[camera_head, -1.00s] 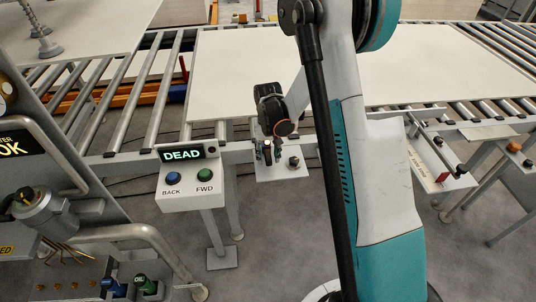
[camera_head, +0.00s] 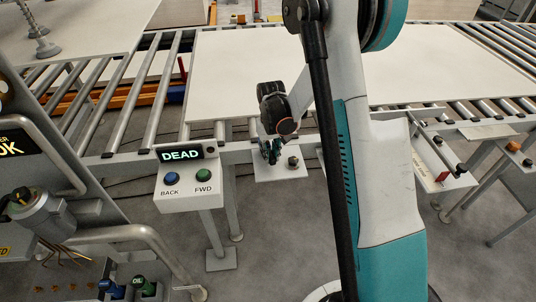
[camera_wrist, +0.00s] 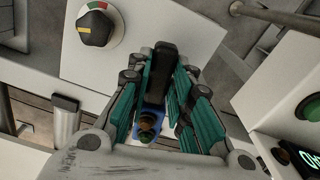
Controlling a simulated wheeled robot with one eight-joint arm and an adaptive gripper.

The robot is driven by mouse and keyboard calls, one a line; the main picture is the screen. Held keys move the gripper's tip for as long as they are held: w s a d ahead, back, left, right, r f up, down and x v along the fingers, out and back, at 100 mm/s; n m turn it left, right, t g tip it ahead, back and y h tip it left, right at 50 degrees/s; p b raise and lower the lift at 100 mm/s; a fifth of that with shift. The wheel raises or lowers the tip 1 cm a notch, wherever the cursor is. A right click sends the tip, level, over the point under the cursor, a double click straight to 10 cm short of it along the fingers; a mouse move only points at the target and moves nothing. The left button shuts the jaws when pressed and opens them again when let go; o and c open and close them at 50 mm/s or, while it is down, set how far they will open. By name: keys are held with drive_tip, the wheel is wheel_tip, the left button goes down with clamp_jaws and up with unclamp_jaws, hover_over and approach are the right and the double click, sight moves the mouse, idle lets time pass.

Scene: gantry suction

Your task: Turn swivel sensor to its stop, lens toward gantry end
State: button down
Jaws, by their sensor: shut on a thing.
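The swivel sensor (camera_wrist: 158,72) is a dark upright-looking block between the finger pads in the wrist view. A blue part with a round green and orange piece shows at its near end. My gripper (camera_wrist: 156,92) is shut on the sensor, with teal pads on both sides of it. In the head view my gripper (camera_head: 271,152) is over the small pale bracket plate (camera_head: 283,176) at the gantry's front edge; there the fingers mostly hide the sensor. I cannot tell for certain which way the lens faces.
A black knob with a yellow pointer (camera_wrist: 95,28) sits on the plate beside the sensor. Left of it stands a button box (camera_head: 190,190) with a "DEAD" display and BACK and FWD buttons. A white board (camera_head: 230,75) lies on the rollers behind.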

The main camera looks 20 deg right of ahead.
drive_tip(key=shift+w+d+n+b, duration=0.1)
drive_tip(key=shift+d+n+b, duration=0.15)
drive_tip(key=shift+d+n, duration=0.45)
drive_tip(key=shift+d+n+b, duration=0.2)
drive_tip(key=shift+d+n, duration=0.05)
drive_tip(key=shift+n, duration=0.85)
drive_tip(key=c, duration=1.4)
unclamp_jaws()
drive_tip(key=shift+c, duration=0.2)
wheel_tip(320, 180, up, 12)
